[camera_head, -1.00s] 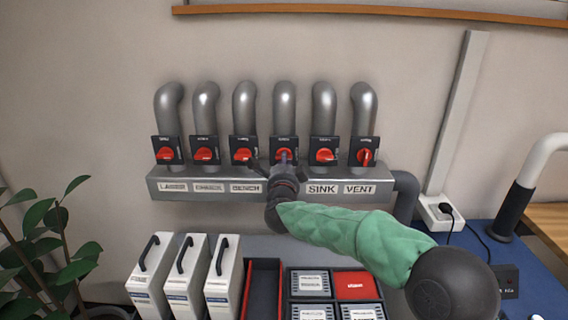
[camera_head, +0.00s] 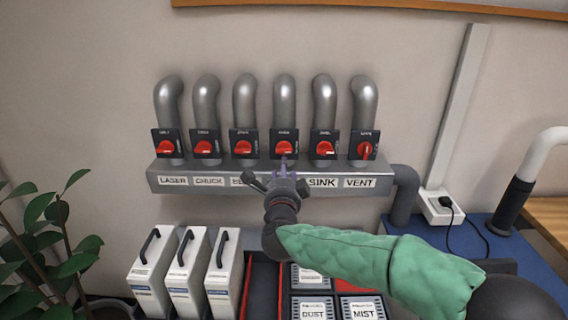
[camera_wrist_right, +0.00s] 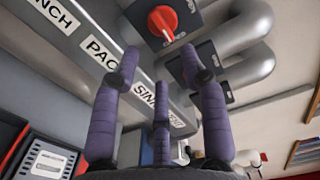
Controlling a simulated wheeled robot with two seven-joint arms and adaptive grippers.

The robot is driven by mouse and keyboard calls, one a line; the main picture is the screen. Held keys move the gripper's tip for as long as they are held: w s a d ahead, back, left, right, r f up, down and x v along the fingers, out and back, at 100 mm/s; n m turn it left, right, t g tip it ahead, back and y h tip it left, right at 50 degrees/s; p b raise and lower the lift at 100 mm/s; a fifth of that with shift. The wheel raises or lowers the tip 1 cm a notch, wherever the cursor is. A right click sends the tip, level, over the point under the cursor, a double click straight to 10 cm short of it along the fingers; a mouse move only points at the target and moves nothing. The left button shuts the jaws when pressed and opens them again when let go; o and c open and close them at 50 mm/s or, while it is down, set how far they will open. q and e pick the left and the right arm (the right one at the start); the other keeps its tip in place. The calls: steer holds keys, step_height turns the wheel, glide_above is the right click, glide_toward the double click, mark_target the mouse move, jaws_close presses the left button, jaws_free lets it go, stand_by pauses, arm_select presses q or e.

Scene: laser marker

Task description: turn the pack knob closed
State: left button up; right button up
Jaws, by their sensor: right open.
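The pack knob (camera_head: 284,148) is a red handle on a black plate, fourth from the left in the row of valves on the wall. Its handle looks roughly level in the head view. In the right wrist view the red knob (camera_wrist_right: 162,22) shows at the top, beyond the fingertips. My right gripper (camera_head: 283,168) is open and empty, just below the knob in the head view. In the right wrist view its purple fingers (camera_wrist_right: 158,75) are spread and apart from the knob. The gripper hides the PACK label in the head view; the label shows in the right wrist view (camera_wrist_right: 101,52).
Other red knobs sit on both sides: the bench knob (camera_head: 243,147) to the left, the sink knob (camera_head: 324,148) to the right. The vent knob (camera_head: 364,150) stands upright. White canisters (camera_head: 188,270) and a tray of labelled boxes (camera_head: 316,305) stand below.

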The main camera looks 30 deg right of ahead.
steer(key=shift+v, duration=1.55)
